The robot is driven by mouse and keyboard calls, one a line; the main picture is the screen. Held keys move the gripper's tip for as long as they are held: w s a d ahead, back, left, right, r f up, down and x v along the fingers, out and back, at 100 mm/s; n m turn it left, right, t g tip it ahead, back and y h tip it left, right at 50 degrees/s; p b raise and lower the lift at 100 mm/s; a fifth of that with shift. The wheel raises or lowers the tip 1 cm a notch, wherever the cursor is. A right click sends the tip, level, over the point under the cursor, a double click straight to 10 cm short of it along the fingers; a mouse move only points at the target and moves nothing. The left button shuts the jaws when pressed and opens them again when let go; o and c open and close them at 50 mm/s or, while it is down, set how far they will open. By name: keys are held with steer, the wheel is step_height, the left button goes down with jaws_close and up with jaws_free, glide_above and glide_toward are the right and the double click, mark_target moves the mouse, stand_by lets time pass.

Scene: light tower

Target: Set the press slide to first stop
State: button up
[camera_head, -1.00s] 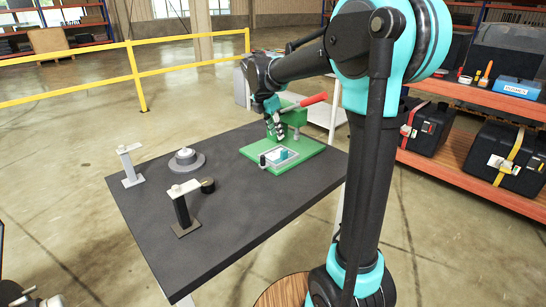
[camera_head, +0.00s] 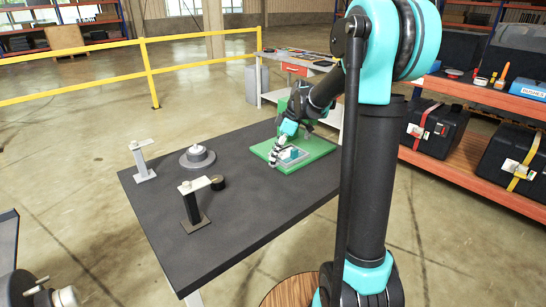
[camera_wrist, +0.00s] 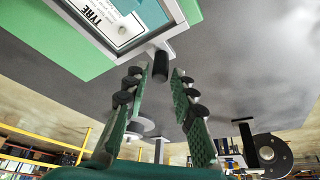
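The green press base (camera_head: 318,145) sits at the far right part of the dark table; its upright is mostly hidden behind my arm. A light grey frame with a teal block (camera_head: 291,153) lies on the base. In the wrist view, part of the green base (camera_wrist: 60,45) and a white "TYRE" card (camera_wrist: 112,18) show. A short black knob (camera_wrist: 160,66) sticks out from the frame's corner. My gripper (camera_head: 274,163) is low at the frame's near left side. In the wrist view its fingers (camera_wrist: 161,80) are apart, with the knob between the tips. I cannot tell whether they touch it.
A yellow rail (camera_head: 150,70) is behind. An orange shelf (camera_head: 475,160) stands right.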

steer(key=shift+x, duration=1.1)
jaws_close()
